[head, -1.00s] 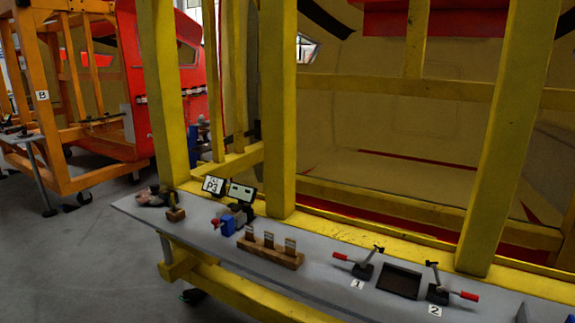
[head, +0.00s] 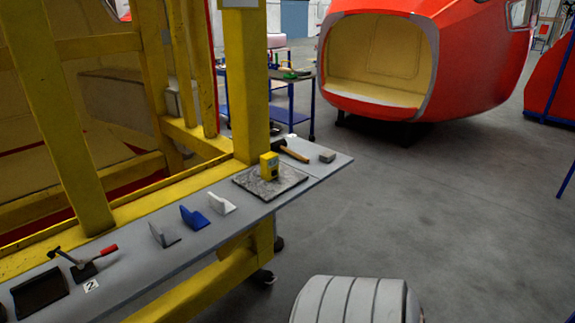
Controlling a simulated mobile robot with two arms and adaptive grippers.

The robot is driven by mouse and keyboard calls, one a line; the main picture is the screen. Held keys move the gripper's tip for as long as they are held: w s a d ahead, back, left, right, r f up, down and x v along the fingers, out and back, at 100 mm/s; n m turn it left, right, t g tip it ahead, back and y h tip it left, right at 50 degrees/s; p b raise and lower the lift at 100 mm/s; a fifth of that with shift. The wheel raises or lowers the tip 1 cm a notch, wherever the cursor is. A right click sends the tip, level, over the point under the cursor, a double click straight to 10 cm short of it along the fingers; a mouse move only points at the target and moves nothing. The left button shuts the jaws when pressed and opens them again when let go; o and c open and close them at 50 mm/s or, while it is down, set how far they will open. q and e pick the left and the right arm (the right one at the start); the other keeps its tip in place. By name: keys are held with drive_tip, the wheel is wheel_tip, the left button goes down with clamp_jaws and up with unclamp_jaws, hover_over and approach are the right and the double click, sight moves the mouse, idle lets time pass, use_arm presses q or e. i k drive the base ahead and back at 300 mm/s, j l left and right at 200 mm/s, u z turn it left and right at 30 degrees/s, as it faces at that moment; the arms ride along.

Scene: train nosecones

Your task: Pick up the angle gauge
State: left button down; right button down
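A small yellow box-shaped device (head: 269,165) with a darker face, which looks like the angle gauge, stands upright on a speckled grey plate (head: 290,183). The plate lies near the right end of the grey shelf (head: 320,180), beside a yellow frame post. Neither of my grippers shows in the head view, so their state and distance from the gauge cannot be seen.
Left of the plate stand white (head: 221,203), blue (head: 194,217) and grey (head: 164,234) angled pieces. A red-handled clamp (head: 90,259) is farther left. A hammer (head: 291,152) and grey block (head: 327,156) lie behind the plate. Open floor lies to the right.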

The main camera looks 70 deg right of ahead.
sight(268, 162)
drive_tip(key=z, duration=2.1)
drive_tip(key=i+j+u, duration=0.15)
drive_tip(key=i+u, duration=0.15)
drive_tip(key=i, duration=0.35)
drive_tip(key=i+u, duration=0.25)
drive_tip(key=i, duration=0.35)
